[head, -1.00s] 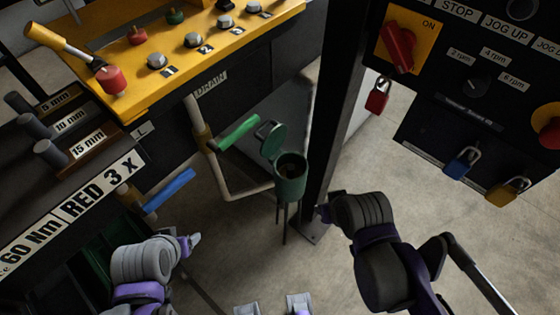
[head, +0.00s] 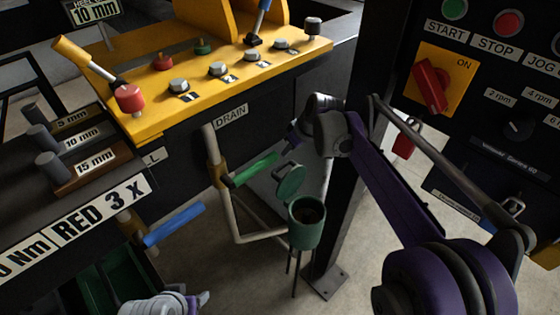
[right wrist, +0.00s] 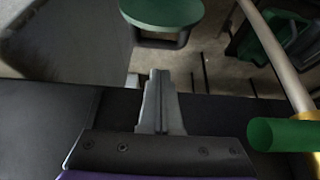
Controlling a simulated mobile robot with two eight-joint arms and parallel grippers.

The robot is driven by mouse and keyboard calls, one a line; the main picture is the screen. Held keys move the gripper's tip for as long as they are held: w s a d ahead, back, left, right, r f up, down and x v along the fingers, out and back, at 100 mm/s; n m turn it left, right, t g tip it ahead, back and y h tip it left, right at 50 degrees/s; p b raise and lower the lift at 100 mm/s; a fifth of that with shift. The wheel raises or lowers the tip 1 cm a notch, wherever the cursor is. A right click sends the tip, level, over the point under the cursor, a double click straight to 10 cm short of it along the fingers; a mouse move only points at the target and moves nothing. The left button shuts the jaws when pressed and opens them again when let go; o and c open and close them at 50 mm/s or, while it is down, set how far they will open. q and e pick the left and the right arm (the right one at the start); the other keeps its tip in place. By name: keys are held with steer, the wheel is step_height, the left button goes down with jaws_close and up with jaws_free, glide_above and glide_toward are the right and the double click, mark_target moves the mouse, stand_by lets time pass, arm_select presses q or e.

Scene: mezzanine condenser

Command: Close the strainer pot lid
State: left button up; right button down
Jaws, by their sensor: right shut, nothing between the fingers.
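The green strainer pot (head: 307,232) stands on thin legs beside the dark post, its mouth uncovered. Its round green lid (head: 290,181) is tipped up and open behind the mouth. In the right wrist view the lid (right wrist: 163,12) shows at the top with a dark loop handle (right wrist: 168,41), beyond my fingertips and apart from them. My right gripper (head: 291,142) is above the lid in the head view, pointing left; in the right wrist view its fingers (right wrist: 158,75) are together and empty. My left gripper (head: 204,298) is at the bottom left, partly cut off; its opening is unclear.
The dark post (head: 345,215) stands just right of the pot. A green valve handle (head: 255,169) on the drain pipe (head: 227,190) is just left of the lid, and a blue handle (head: 174,223) is farther left. The yellow control panel (head: 210,85) overhangs behind.

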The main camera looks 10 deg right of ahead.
mark_target(286, 178)
steer(key=x, duration=0.9)
steer(key=shift+f, duration=0.3)
steer(key=shift+w+b, duration=0.1)
steer(key=shift+b, duration=0.2)
